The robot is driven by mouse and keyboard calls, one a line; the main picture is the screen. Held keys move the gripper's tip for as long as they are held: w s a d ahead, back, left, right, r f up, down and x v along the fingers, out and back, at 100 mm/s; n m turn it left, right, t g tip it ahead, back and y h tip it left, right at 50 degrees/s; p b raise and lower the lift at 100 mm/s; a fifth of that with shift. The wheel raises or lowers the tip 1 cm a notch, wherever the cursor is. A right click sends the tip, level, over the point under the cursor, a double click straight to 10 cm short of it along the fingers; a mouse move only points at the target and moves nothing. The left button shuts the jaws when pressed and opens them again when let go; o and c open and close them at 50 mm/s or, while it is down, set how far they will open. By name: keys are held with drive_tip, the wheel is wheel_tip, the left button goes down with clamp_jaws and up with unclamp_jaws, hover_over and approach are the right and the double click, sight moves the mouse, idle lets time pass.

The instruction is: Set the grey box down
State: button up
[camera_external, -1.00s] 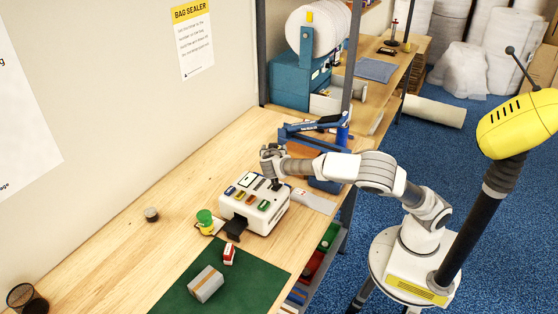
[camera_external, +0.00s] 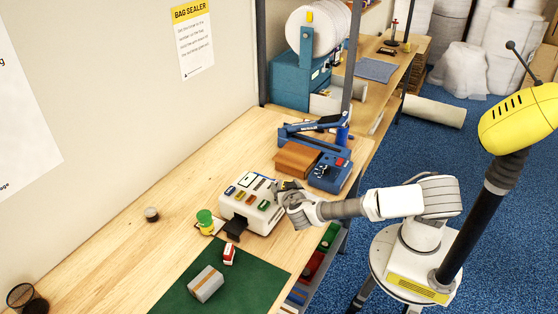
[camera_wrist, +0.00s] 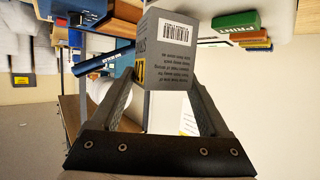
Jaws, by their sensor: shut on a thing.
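The grey box (camera_wrist: 168,50) shows large in the wrist view, with a barcode label and small dark print on its sides and a yellow patch at its left edge. My gripper (camera_wrist: 160,82) is shut on it, one finger on each side. In the external view my gripper (camera_external: 284,189) is at the right side of the white button machine (camera_external: 250,205), above the table (camera_external: 140,250). The held box is small and mostly hidden there. I cannot tell whether it touches anything below.
A blue device (camera_external: 331,172) and a brown block (camera_external: 297,158) stand behind my gripper. A taped carton (camera_external: 206,283) and a red-and-white box (camera_external: 229,253) are on the green mat (camera_external: 262,278). The left table is mostly clear.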

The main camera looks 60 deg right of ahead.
drive_tip(key=shift+n+t+y, duration=0.3)
drive_tip(key=shift+n+t, duration=0.1)
drive_tip(key=shift+s+a+f+b, duration=0.65)
drive_tip(key=shift+s+f+b, duration=0.25)
drive_tip(key=shift+f, duration=1.05)
drive_tip(key=shift+s+a+f+b, duration=0.6)
drive_tip(key=shift+s+f+b, duration=0.3)
drive_tip(key=shift+f, duration=1.1)
drive_tip(key=shift+s+a+f+b, duration=0.7)
drive_tip(key=shift+s+f, duration=0.3)
drive_tip(key=shift+f, duration=0.95)
drive_tip(key=shift+f, duration=0.2)
drive_tip(key=o, duration=1.3)
drive_tip(key=shift+r, duration=0.15)
